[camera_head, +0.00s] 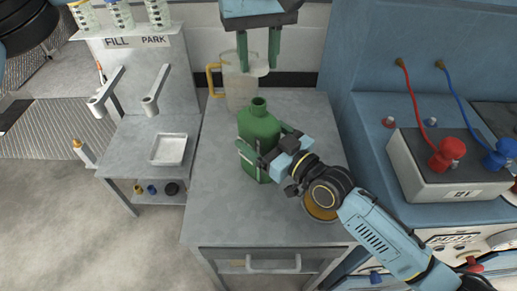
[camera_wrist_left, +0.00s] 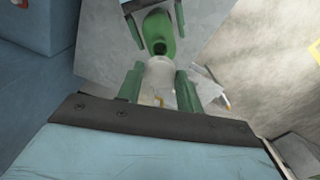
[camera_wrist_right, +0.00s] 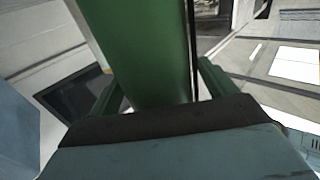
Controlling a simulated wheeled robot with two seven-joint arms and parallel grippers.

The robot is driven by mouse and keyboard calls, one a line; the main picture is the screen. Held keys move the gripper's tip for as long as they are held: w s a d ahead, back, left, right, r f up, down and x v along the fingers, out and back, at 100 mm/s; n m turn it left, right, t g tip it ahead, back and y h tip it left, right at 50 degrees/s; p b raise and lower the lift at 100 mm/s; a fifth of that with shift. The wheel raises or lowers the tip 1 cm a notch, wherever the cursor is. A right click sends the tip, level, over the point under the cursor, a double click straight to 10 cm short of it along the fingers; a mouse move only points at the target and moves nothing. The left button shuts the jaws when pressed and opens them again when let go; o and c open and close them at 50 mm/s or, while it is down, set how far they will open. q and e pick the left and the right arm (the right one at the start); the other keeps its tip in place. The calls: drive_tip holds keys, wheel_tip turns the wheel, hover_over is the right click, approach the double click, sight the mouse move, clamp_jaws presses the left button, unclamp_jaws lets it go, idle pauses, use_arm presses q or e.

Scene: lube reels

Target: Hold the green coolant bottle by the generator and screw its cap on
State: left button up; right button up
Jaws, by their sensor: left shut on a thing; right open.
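The green coolant bottle (camera_head: 258,125) stands upright on the grey cabinet top, its mouth open and uncapped. It also shows in the left wrist view (camera_wrist_left: 157,28) and fills the middle of the right wrist view (camera_wrist_right: 145,50). My right gripper (camera_head: 268,145) is at the bottle's body with its fingers open on either side. My left gripper (camera_head: 259,66) is above and behind the bottle, pointing down, shut on a small pale thing, seemingly the cap (camera_head: 260,69). The cap's outline blends with the jug behind it. The bottle's far side is hidden.
A translucent jug (camera_head: 238,92) with a yellow handle stands behind the bottle. An amber round dish (camera_head: 318,208) lies partly under my right wrist. A grey box (camera_head: 440,165) with red and blue clamps sits on the blue machine at right. A white tray (camera_head: 169,149) is at left.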

drive_tip(key=shift+w+a, duration=0.3)
drive_tip(key=shift+a, duration=0.05)
drive_tip(key=c, duration=1.4)
use_arm(q)
wheel_tip(320, 180, down, 5)
drive_tip(key=shift+r, duration=0.1)
use_arm(e)
drive_tip(key=shift+c, duration=0.2)
use_arm(q)
drive_tip(key=shift+f, duration=0.95)
drive_tip(key=shift+f, duration=0.6)
drive_tip(key=shift+c, duration=0.2)
